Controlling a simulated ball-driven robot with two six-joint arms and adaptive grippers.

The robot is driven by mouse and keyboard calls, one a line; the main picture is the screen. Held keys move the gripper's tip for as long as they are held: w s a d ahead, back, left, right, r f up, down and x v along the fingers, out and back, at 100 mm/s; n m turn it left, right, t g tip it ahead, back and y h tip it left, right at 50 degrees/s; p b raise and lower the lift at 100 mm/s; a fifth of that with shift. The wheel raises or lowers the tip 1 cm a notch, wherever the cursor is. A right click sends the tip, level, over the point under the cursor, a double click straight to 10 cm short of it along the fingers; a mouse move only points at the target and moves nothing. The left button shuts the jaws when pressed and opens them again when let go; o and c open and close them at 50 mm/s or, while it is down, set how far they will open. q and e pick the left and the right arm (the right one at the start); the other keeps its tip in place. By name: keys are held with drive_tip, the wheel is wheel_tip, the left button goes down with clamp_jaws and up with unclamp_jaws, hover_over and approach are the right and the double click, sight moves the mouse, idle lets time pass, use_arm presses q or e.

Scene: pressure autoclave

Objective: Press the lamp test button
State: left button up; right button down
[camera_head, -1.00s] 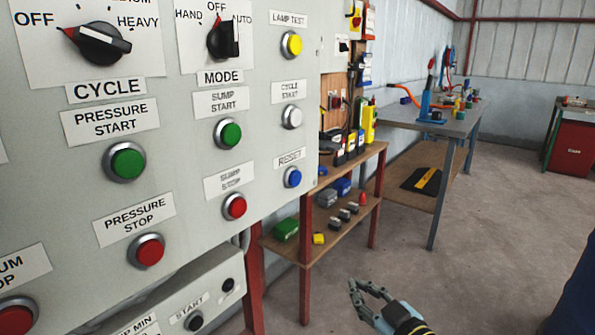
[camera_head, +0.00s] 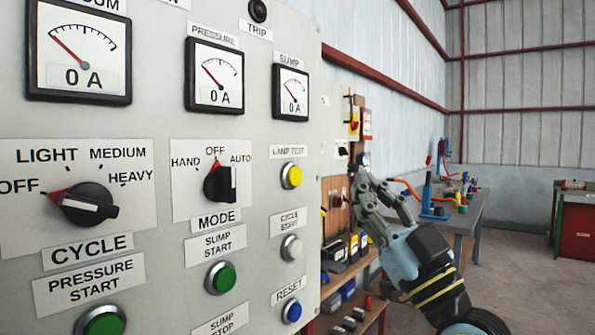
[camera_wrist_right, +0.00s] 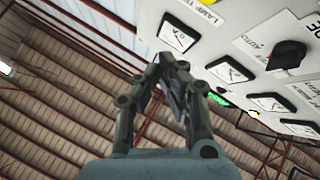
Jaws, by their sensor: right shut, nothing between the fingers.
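The lamp test button (camera_head: 291,176) is yellow with a silver ring, under the LAMP TEST label (camera_head: 288,152) near the right edge of the grey control panel (camera_head: 150,235). In the right wrist view only a yellow sliver of it shows at the top edge, beside its label (camera_wrist_right: 203,16). My right gripper (camera_head: 362,180) is shut and empty, right of the panel's edge, apart from the button and at about its height in the picture. Its fingers also show in the right wrist view (camera_wrist_right: 168,78). My left gripper is not in view.
The white cycle start button (camera_head: 291,247) and blue reset button (camera_head: 291,311) sit below the yellow one. The mode knob (camera_head: 218,183) is to its left, the sump gauge (camera_head: 291,92) above. A workbench (camera_head: 470,215) stands far behind on the right.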

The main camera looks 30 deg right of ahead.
sight(295, 176)
drive_tip(key=shift+r+n, duration=0.3)
drive_tip(key=shift+r, duration=0.35)
drive_tip(key=shift+w+f, duration=0.1)
drive_tip(key=w+a+b, duration=0.3)
drive_tip(key=w+b, duration=0.4)
drive_tip(key=w, duration=0.1)
drive_tip(key=shift+a, duration=0.2)
drive_tip(key=shift+b, duration=0.3)
idle(0.8)
drive_tip(key=shift+w+a, duration=0.15)
drive_tip(key=shift+w, duration=0.25)
